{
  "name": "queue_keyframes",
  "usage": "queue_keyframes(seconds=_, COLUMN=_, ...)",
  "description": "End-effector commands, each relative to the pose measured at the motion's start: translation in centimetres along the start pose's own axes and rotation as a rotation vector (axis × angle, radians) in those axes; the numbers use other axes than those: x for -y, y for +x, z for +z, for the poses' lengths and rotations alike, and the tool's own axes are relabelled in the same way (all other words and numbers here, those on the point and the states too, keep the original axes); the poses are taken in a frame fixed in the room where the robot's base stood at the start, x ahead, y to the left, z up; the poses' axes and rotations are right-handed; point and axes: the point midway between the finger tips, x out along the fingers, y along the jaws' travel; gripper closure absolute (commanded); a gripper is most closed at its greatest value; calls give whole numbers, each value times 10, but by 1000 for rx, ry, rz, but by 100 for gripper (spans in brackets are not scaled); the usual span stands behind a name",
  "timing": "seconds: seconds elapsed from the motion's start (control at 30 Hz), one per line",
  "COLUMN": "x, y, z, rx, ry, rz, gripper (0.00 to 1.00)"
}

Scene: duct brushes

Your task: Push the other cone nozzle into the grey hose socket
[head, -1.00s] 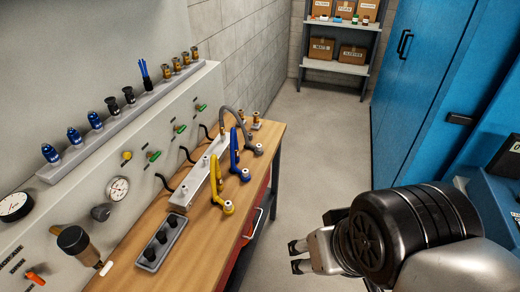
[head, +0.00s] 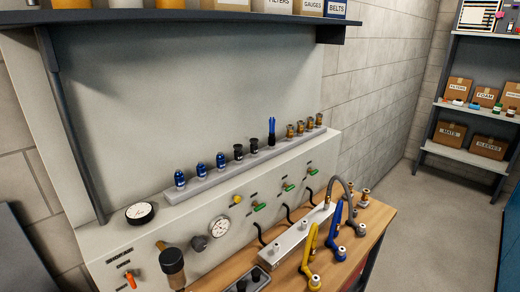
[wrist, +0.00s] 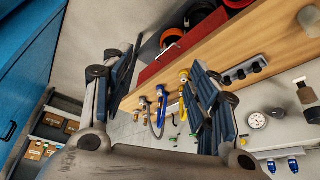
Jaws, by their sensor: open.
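The grey hose (head: 344,188) arches over the bench and ends in a grey socket (head: 356,231), right of the blue and yellow hoses. It also shows small between my fingers in the wrist view. On the back ledge stand several blue nozzles (head: 202,170), two black nozzles (head: 252,147), a blue brush-like piece (head: 272,131) and several brass nozzles (head: 300,128). I cannot tell for certain which are the cone nozzles. My gripper (wrist: 162,92) is open and empty in the wrist view, apart from the bench; the head view does not show it.
The blue hose (head: 335,232) and yellow hose (head: 308,258) stand close beside the grey one on the wooden bench (head: 376,218). A dark tray (head: 262,277) holds black pieces in front. An overhead shelf (head: 180,16) juts above. Floor (head: 440,215) is clear to the right.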

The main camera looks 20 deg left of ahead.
Motion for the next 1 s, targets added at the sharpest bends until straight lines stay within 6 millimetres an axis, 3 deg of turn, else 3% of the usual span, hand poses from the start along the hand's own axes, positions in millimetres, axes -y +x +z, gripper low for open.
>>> queue_keyframes(seconds=0.5, x=0, y=0, z=0, rx=0, ry=0, rz=0, gripper=48)
queue_keyframes(seconds=0.63, x=3, y=-8, z=-11, rx=9, ry=-10, rz=-6, gripper=51)
queue_keyframes(seconds=0.77, x=16, y=-33, z=-53, rx=42, ry=-45, rz=-25, gripper=51)
queue_keyframes(seconds=0.87, x=38, y=-56, z=-104, rx=80, ry=-88, rz=-47, gripper=51)
queue_keyframes(seconds=1.0, x=82, y=-75, z=-176, rx=140, ry=-156, rz=-74, gripper=51)
